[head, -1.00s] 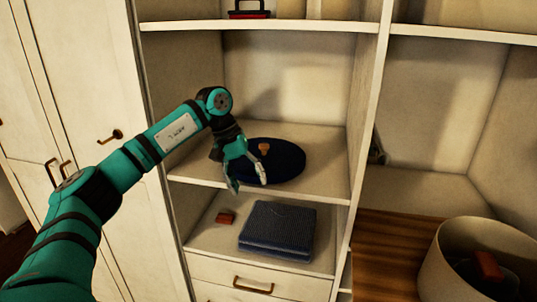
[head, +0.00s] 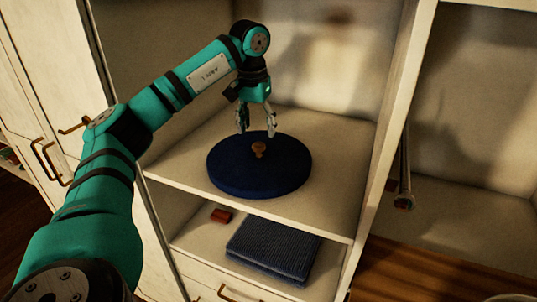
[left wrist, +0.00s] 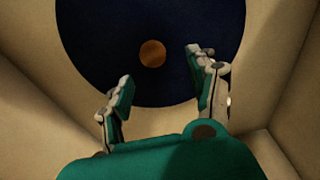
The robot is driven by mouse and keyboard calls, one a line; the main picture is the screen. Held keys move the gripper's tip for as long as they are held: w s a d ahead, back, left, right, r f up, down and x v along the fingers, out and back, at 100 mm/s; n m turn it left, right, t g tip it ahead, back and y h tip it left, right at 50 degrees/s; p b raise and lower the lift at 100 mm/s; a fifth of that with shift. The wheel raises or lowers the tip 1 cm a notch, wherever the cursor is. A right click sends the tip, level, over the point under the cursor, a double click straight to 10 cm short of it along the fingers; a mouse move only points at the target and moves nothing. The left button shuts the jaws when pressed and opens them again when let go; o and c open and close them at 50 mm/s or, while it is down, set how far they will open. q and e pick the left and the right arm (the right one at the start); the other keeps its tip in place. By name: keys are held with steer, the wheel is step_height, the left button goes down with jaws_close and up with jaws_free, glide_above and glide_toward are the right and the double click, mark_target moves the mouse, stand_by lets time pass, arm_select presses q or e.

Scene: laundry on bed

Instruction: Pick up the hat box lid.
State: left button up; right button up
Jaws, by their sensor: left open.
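The hat box lid (head: 228,173) is a dark blue round disc with a small wooden knob (head: 259,149) at its middle. It lies flat on the middle shelf of the cabinet. My left gripper (head: 257,133) is open and empty above the lid, pointing down, its fingertips near the knob. In the left wrist view the lid (left wrist: 95,40) fills the top middle, and its knob (left wrist: 152,53) shows beyond and between the two open fingers (left wrist: 160,68). The gripper appears apart from the knob. My right gripper is not in view.
The lid's shelf (head: 330,205) has bare room around it, with cabinet walls at both sides. On the shelf below lie a folded dark blue cloth (head: 273,250) and a small red-brown object (head: 221,215). A wooden surface (head: 420,268) is at lower right.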

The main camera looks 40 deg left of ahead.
mark_target(258, 145)
arm_select(q)
steer(key=shift+s+d+f+p, duration=0.1)
steer(key=shift+s+f+p, duration=0.2)
steer(key=shift+s+f, duration=0.35)
steer(key=f, duration=0.1)
steer(key=f+p, duration=0.1)
steer(key=shift+w+d+f, duration=0.15)
steer(key=shift+d+f, duration=0.15)
steer(key=shift+w+f+p, duration=0.15)
steer(key=shift+w+f, duration=0.05)
steer(key=shift+f, duration=0.35)
steer(key=shift+w+f+p, duration=0.15)
steer(key=shift+w+f, duration=0.05)
steer(key=shift+f, duration=0.3)
steer(key=shift+s+f, duration=0.1)
jaws_close()
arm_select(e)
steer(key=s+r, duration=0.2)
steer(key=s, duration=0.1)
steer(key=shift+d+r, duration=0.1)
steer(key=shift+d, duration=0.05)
